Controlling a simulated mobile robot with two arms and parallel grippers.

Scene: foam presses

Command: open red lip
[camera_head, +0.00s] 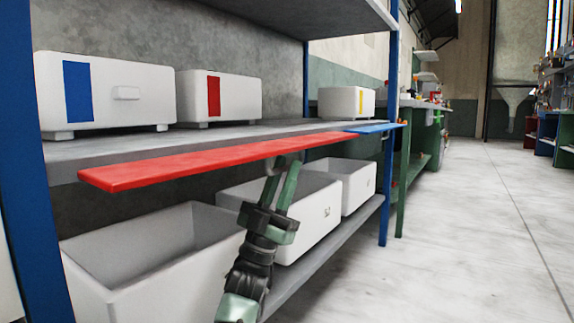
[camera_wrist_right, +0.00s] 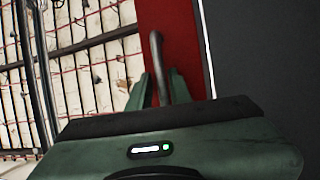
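The red lip (camera_head: 215,160) is a long flat red board along the front edge of the middle shelf, standing out from it with its broad face up. It also shows as a red strip in the right wrist view (camera_wrist_right: 172,35). A grey bar handle (camera_wrist_right: 157,60) hangs under the lip. My right gripper (camera_head: 283,178) is below the lip, its two green fingers on either side of the handle. In the wrist view the bar fills the narrow gap between the fingers (camera_wrist_right: 162,90), so they look shut on it. My left gripper is not in view.
White boxes with blue (camera_head: 105,90), red (camera_head: 238,98) and yellow (camera_head: 346,102) marks stand on the middle shelf (camera_head: 130,147). Open white bins (camera_head: 120,285) stand below, close behind my right arm. A blue lip (camera_head: 375,128) adjoins the red one. The floor at right (camera_head: 460,240) is clear.

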